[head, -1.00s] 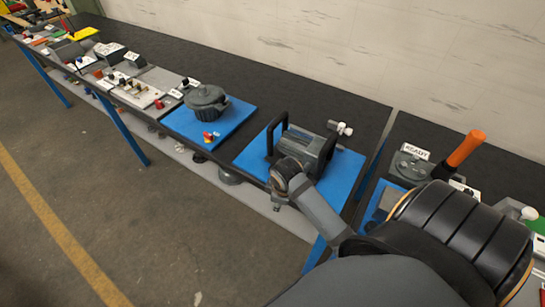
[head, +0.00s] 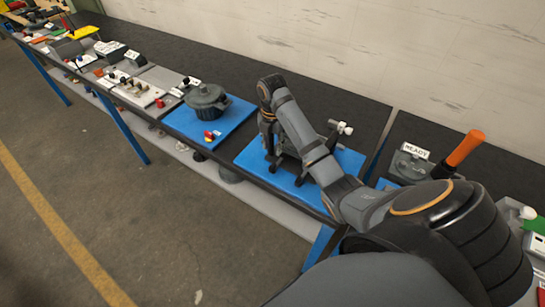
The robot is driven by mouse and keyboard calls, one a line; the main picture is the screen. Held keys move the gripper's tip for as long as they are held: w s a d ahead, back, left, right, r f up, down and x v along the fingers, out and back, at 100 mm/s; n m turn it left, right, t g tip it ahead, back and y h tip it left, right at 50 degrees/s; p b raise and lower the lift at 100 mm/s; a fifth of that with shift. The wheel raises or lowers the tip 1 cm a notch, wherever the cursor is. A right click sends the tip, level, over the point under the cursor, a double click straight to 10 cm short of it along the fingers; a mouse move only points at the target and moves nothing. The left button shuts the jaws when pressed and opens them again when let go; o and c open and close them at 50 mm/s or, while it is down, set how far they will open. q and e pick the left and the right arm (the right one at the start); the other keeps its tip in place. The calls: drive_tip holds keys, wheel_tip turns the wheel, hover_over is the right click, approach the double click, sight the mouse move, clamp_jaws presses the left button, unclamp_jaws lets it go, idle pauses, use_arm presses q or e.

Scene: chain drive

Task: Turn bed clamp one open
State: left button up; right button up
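A grey machine unit (head: 318,167) stands on a blue mat (head: 249,160) at the table's front edge, mostly hidden behind my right arm. A black upright frame (head: 333,133) and a white knob (head: 345,128) show at its right side. I cannot tell which part is bed clamp one. My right gripper (head: 270,152) points down at the unit's left end, where a black handle stood in the earlier view. Its fingers are small and dark, so I cannot tell whether they are open or touching anything. My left gripper is not in view.
An orange-handled lever (head: 465,148) and a READY sign (head: 413,151) stand to the right. The dark bench top (head: 240,75) behind is bare.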

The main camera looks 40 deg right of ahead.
sight(272, 165)
wheel_tip(272, 165, down, 9)
drive_tip(key=b, duration=0.8)
drive_tip(key=shift+f+p, duration=0.2)
drive_tip(key=shift+p, duration=0.55)
drive_tip(key=shift+f, duration=0.5)
clamp_jaws()
